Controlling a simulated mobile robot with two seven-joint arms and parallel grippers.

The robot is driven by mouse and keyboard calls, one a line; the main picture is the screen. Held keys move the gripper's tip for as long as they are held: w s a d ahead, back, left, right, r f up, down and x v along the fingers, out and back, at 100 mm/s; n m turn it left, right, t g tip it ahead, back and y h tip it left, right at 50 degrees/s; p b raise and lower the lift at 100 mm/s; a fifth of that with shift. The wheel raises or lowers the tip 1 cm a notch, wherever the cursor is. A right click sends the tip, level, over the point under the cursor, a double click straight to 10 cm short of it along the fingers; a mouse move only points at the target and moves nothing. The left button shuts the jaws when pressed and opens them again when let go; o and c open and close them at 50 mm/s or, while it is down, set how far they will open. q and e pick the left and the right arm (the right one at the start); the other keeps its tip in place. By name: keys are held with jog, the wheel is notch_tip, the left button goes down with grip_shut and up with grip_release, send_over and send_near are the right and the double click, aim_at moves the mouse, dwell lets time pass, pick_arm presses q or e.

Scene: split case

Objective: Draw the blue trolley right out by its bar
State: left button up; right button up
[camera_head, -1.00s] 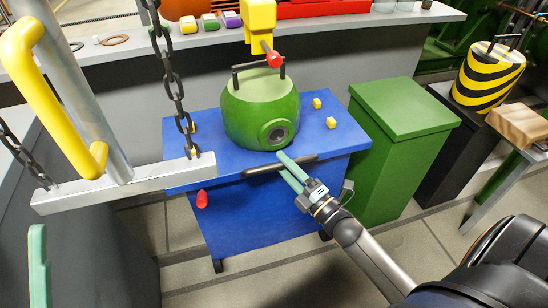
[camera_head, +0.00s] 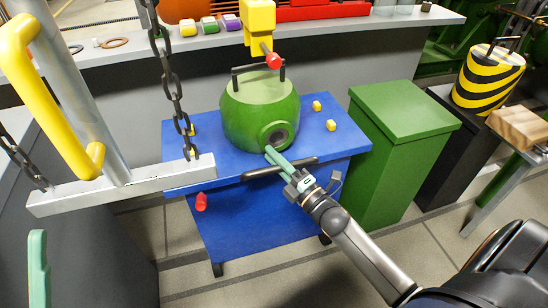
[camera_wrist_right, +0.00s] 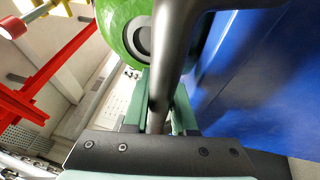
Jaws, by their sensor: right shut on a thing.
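The blue trolley (camera_head: 255,227) stands below the grey shelf with its dark bar (camera_head: 252,174) along the front edge of its top. My right gripper (camera_head: 270,153) is at the middle of the bar, its mint-green fingers pointing toward the green vessel. In the right wrist view the bar (camera_wrist_right: 165,60) runs between the two fingers, and the gripper is shut on it. The green vessel (camera_head: 245,115) with a black handle and round port stands on the trolley top. One mint-green finger of my left gripper (camera_head: 38,268) shows at the lower left, away from the trolley.
A light beam (camera_head: 120,188) hangs on chains over the trolley's left side. A green box (camera_head: 397,165) stands close at its right. A yellow arm with a red tip (camera_head: 261,28) hangs above the vessel. The floor in front (camera_head: 280,280) is clear.

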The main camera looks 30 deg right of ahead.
grip_shut()
dwell(0.9)
